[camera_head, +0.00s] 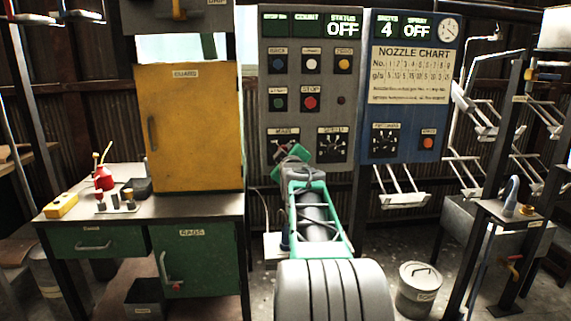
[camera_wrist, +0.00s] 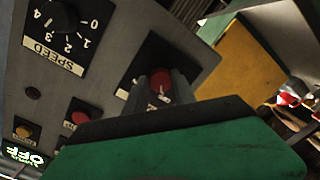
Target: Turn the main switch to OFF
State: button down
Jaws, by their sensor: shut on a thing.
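The main switch (camera_head: 277,146) is a dial on a dark plate at the lower left of the grey control panel, under a MAIN label. In the wrist view, which is upside down, its red knob (camera_wrist: 160,77) shows between my gripper's fingers. My gripper (camera_wrist: 163,92) is shut on the knob. In the head view my green gripper (camera_head: 290,153) reaches up to the dial and covers part of it. The knob's pointer and the position marks are mostly hidden, so I cannot tell its setting. The status display (camera_head: 343,29) reads OFF.
The speed dial (camera_head: 332,146) is right of the main switch, with a red stop button (camera_head: 310,103) above. A blue nozzle panel (camera_head: 412,100) stands to the right. A yellow guard cabinet (camera_head: 190,125) on a workbench (camera_head: 200,207) stands close on the left.

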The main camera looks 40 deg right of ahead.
jog(key=shift+n+b, duration=0.5)
jog(key=shift+n, duration=0.3)
jog(key=c, duration=1)
grip_release()
jog(key=shift+c, duration=0.2)
jog(key=v, duration=0.7)
jog(key=shift+s+a, duration=0.3)
